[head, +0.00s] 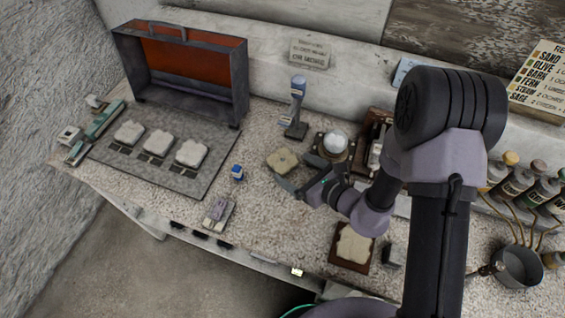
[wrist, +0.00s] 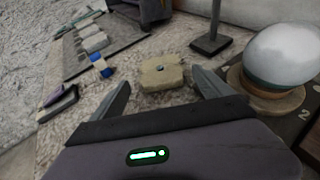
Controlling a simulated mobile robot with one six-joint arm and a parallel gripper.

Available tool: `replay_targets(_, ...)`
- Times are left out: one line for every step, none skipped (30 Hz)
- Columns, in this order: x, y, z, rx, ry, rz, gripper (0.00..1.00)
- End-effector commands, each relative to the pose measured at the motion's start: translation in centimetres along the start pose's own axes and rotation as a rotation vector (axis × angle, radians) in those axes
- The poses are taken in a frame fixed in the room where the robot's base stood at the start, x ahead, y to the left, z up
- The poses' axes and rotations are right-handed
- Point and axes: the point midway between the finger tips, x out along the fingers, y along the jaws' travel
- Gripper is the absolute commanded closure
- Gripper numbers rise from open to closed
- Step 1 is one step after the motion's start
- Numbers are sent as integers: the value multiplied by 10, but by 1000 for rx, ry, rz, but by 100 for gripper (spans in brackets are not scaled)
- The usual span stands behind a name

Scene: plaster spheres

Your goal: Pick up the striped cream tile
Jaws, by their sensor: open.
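A cream tile (head: 282,160) with scalloped edges and a small dark mark at its centre lies flat on the speckled worktop; stripes cannot be made out. My gripper (head: 293,181) is open and empty, just in front of this tile in the head view. In the wrist view the same tile (wrist: 162,75) sits ahead, between and slightly beyond the open fingers (wrist: 160,92), apart from them. Three paler tiles (head: 158,143) lie in a row on a dark grey mat, and another pale tile (head: 353,245) lies on a brown board; no stripes are clear on these.
A white sphere (head: 335,142) on a round base stands right of the cream tile. A blue-grey stand (head: 297,108) is behind it. A small blue object (head: 237,172) lies to the left. Bottles (head: 515,184) and a pot (head: 518,268) are far right.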

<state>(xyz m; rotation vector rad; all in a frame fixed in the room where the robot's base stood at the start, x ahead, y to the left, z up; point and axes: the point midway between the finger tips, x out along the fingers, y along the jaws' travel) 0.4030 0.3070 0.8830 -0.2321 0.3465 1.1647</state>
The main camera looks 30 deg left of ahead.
Motion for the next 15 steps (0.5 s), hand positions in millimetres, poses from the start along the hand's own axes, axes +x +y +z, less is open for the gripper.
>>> replay_targets(7, 0, -1, -1, -1, 1, 11)
replay_targets(14, 1, -2, -3, -1, 3, 11)
replay_targets(23, 0, -2, -3, -2, 2, 11)
replay_targets(29, 1, -2, -4, -1, 3, 11)
replay_targets(35, 0, -2, -3, -2, 2, 11)
replay_targets(42, 0, -1, -3, -1, 2, 11)
replay_targets(46, 0, -1, -3, -1, 3, 11)
replay_targets(49, 0, 0, -1, -1, 1, 11)
replay_targets(52, 0, 0, 0, -1, 0, 11)
replay_targets(52, 0, 1, 0, -1, 0, 11)
replay_targets(53, 0, 1, 0, -1, 0, 11)
replay_targets(52, -1, 1, 0, -1, 0, 11)
replay_targets(52, -1, 2, 0, -1, 0, 11)
replay_targets(52, -1, 2, 0, -1, 0, 11)
replay_targets(52, -1, 2, 0, -1, 0, 11)
